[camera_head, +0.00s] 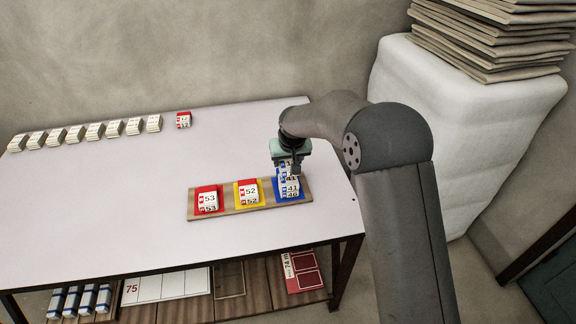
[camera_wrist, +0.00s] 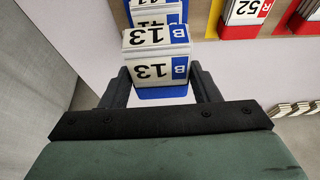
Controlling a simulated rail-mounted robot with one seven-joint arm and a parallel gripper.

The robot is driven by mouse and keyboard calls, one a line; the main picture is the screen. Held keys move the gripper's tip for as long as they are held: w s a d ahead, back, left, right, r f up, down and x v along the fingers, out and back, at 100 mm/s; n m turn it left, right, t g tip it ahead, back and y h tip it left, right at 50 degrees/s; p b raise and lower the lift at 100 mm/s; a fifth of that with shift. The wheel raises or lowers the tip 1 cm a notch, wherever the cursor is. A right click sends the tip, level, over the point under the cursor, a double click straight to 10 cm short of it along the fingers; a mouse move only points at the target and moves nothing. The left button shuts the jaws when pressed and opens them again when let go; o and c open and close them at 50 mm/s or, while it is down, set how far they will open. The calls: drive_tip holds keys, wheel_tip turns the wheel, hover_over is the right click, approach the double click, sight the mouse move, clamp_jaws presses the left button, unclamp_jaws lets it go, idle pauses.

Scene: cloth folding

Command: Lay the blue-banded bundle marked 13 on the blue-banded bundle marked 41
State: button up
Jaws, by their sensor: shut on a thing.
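My gripper (camera_head: 293,168) is over the right end of the wooden board. In the wrist view my gripper (camera_wrist: 160,88) is shut on the blue-banded bundle marked 13 (camera_wrist: 155,55), its fingers on both sides. In the head view the held bundle is mostly hidden by my gripper. The blue-banded bundle marked 41 (camera_head: 291,189) is on the stack on the blue square, below my gripper. In the wrist view the 41 bundle (camera_wrist: 156,13) shows just beyond the held one. I cannot tell whether the two bundles touch.
The wooden board (camera_head: 222,212) also bears a red-banded bundle marked 53 (camera_head: 208,199) and a yellow-square bundle marked 52 (camera_head: 248,191). A red-banded bundle (camera_head: 183,120) and a row of several pale bundles (camera_head: 95,131) lie along the table's back. The table (camera_head: 130,190) is clear left of the board.

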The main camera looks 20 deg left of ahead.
sight(288, 167)
drive_tip(key=shift+w+a+f, duration=0.1)
drive_tip(key=shift+w+f, duration=0.05)
drive_tip(key=shift+f, duration=1.6)
drive_tip(key=shift+f, duration=0.15)
drive_tip(key=o, duration=1)
